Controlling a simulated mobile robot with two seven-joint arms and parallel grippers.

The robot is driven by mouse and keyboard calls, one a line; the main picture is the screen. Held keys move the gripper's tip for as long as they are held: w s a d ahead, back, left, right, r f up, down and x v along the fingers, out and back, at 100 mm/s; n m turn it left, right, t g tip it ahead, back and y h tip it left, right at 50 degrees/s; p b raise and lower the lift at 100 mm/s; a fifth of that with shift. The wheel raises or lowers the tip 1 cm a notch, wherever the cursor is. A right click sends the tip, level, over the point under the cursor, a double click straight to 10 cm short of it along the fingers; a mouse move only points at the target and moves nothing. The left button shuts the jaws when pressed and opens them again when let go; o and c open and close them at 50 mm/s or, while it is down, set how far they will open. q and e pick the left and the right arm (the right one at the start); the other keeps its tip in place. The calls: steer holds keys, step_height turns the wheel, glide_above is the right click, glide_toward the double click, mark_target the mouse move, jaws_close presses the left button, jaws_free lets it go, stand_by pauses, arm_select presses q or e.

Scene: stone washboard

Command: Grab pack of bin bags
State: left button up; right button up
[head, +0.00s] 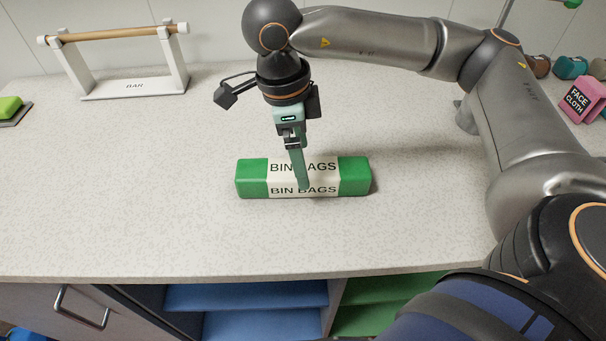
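The pack of bin bags (354,176) is a long green box with a white label reading BIN BAGS. It lies lengthwise across the counter, near the middle of the head view. My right gripper (302,180) points down at the middle of the pack. One greenish finger shows in front of the label and covers part of the lettering. The other finger is not distinguishable, so I cannot tell whether the gripper is open, shut or touching the pack. My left gripper is out of view.
A white stand with a wooden bar (134,87) stands at the back left. A green sponge (9,106) lies at the far left. A pink face cloth pack (580,99) and several rolled cloths sit at the back right. The speckled counter (130,200) is clear around the pack.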

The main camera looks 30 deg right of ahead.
steer(key=f, duration=0.4)
steer(key=shift+s, duration=0.2)
steer(key=shift+d+f, duration=0.1)
steer(key=shift+f, duration=0.05)
steer(key=shift+c, duration=0.2)
steer(key=c, duration=0.5)
jaws_close()
